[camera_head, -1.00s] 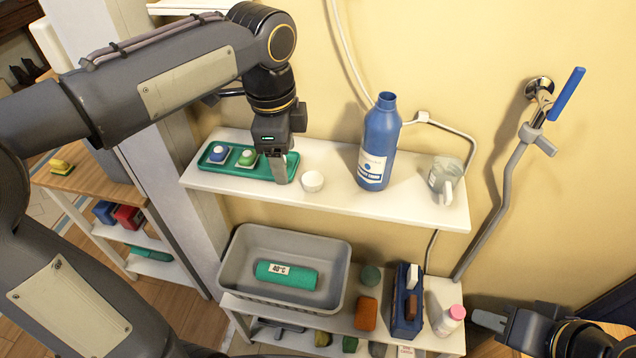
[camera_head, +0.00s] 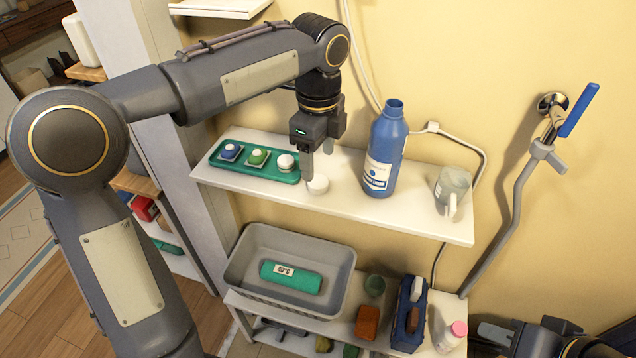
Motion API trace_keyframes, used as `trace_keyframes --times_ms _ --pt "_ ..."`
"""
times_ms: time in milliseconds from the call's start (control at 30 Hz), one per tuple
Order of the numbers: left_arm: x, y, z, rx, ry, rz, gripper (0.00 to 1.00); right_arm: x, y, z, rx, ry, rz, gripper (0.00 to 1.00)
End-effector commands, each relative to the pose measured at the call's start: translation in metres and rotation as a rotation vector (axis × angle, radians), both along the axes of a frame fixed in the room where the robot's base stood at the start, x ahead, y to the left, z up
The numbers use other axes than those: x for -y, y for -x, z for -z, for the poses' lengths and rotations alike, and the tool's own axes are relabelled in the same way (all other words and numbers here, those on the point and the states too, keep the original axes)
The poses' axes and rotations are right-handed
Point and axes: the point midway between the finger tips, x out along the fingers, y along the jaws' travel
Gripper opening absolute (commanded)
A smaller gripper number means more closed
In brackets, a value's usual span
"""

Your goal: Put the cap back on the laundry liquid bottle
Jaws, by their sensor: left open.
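The blue laundry liquid bottle (camera_head: 385,150) stands upright on the white upper shelf, its neck open and bare. A small white cap (camera_head: 318,186) lies on the shelf to the left of the bottle, near the front edge. My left gripper (camera_head: 317,166) points down, open, with its fingertips right at the cap. One finger is at the cap's left side; I cannot tell whether it touches. My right gripper (camera_head: 492,334) is low at the bottom right, partly cut off, and its jaw state is unclear.
A green tray (camera_head: 226,167) with blue, green and white round items is left of the cap. A clear mug (camera_head: 452,190) stands right of the bottle. Below are a grey basin (camera_head: 262,290) with a green roll, a blue caddy (camera_head: 404,335) and a pink-capped bottle (camera_head: 450,337).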

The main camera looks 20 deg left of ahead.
Motion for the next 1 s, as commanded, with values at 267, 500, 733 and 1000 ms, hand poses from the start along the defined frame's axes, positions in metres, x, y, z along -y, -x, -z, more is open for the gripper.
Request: trace_keyframes --times_ms 267,500,733,1000 --pt "0.0 0.0 0.002 0.001 0.0 0.0 0.63 0.0 0.0 0.0 0.0 0.0 0.0 0.32" --pt "-0.003 0.002 0.033 -0.004 -0.001 0.0 0.63 0.0 0.0 0.002 0.0 0.0 0.0 0.32" --pt "-0.002 0.002 0.054 -0.001 0.0 0.0 0.63 0.0 0.0 0.003 0.0 0.0 0.0 0.32" --pt "-0.002 0.002 0.053 0.001 0.001 0.0 0.63 0.0 0.0 0.003 0.0 0.0 0.0 0.32"
